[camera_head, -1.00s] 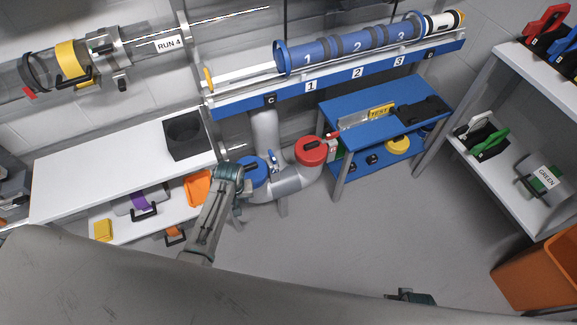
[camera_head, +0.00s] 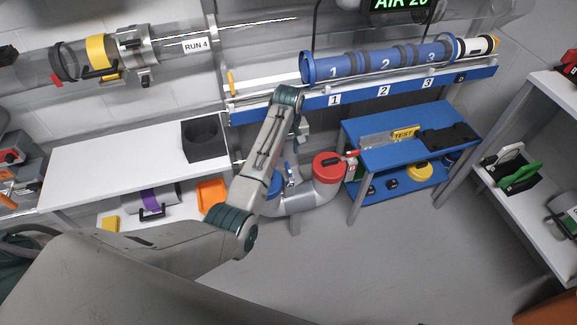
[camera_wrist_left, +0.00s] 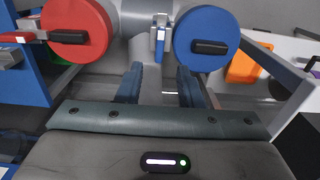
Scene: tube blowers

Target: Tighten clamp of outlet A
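A grey branched pipe (camera_head: 312,198) stands below the blue rail, with a red round cap (camera_head: 328,168) and a blue round cap (camera_head: 275,184), partly hidden by my left arm. A small blue-handled clamp part (camera_head: 291,176) sits between the caps. In the left wrist view the red cap (camera_wrist_left: 76,32) is at left, the blue cap (camera_wrist_left: 206,38) at right, and the blue handle (camera_wrist_left: 160,45) between them. My left gripper (camera_wrist_left: 160,85) is open and empty, its two fingers apart and short of the handle. No letter A is readable. My right gripper is not in view.
The blue rail (camera_head: 400,90) with the numbered blue tube (camera_head: 385,62) runs above the pipe. A blue table (camera_head: 400,150) is right of the pipe and a white bench (camera_head: 110,165) is left. The floor (camera_head: 400,260) in front is clear.

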